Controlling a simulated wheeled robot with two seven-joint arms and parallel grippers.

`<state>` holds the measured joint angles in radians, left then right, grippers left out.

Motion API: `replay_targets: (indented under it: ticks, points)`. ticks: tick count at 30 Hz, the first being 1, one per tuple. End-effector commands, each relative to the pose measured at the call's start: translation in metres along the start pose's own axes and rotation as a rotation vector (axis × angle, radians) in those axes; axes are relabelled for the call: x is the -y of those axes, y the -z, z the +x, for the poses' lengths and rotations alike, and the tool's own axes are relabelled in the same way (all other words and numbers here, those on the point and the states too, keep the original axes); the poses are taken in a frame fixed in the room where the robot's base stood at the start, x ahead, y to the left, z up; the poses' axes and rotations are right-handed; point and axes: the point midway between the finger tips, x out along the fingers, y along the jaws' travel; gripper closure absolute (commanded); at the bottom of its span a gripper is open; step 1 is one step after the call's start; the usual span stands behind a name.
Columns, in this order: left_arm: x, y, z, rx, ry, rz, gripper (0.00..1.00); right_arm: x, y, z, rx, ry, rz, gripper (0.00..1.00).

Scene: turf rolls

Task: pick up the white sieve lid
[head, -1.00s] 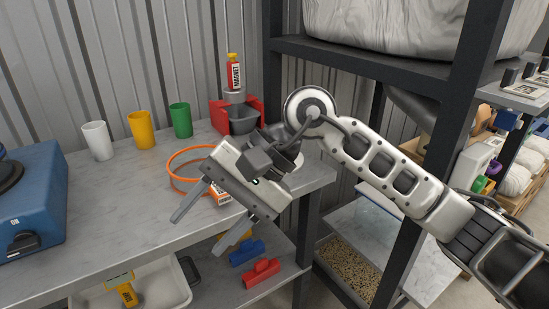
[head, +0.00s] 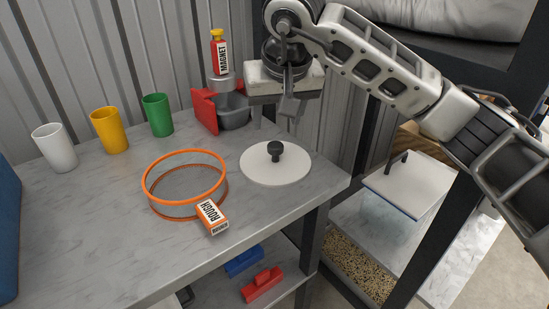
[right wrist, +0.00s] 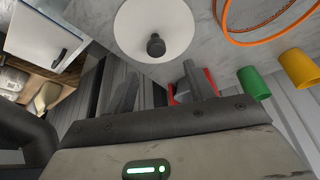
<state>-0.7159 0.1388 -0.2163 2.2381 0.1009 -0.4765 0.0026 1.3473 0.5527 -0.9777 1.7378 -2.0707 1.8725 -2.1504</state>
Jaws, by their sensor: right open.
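The white sieve lid (head: 262,168) lies flat on the grey marbled bench, near its right end, with a black knob (head: 275,150) upright at its middle. My right gripper (head: 274,114) is above and behind the lid, apart from it, open and empty. In the right wrist view the lid (right wrist: 135,28) is at the top, beyond the two fingers (right wrist: 160,82), its knob (right wrist: 156,45) just ahead of the gap between them. The orange-rimmed sieve (head: 185,205) with its "ROUGH" tag (head: 211,217) stands left of the lid. My left gripper is not in view.
White (head: 55,148), yellow (head: 109,131) and green (head: 157,116) cups stand at the back left. A red holder with a grey bowl (head: 231,112) and a magnet bottle (head: 219,54) stand behind the lid. A dark post (head: 314,232) is at right. Free bench lies in front.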

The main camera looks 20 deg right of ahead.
Motion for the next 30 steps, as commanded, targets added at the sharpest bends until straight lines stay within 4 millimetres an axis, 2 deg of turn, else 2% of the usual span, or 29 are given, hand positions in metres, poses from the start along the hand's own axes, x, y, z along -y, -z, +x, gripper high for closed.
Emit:
replay_targets:
  ticks: [1, 3, 13, 21, 30]
  points:
    - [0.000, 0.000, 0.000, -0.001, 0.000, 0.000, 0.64, 0.000, -0.001, 0.013, 0.006, 0.000, 0.002, 0.46]
    - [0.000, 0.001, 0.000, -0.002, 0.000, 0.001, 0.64, 0.000, -0.001, 0.025, 0.005, 0.000, 0.001, 0.46]
    - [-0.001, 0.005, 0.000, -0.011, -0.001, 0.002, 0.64, -0.001, -0.002, 0.053, 0.004, 0.001, 0.000, 0.46]
    - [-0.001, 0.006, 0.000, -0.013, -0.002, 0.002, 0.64, -0.005, -0.004, 0.090, 0.003, 0.002, 0.000, 0.46]
    - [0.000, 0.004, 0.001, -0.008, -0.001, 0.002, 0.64, -0.005, -0.004, 0.095, -0.001, 0.001, 0.000, 0.46]
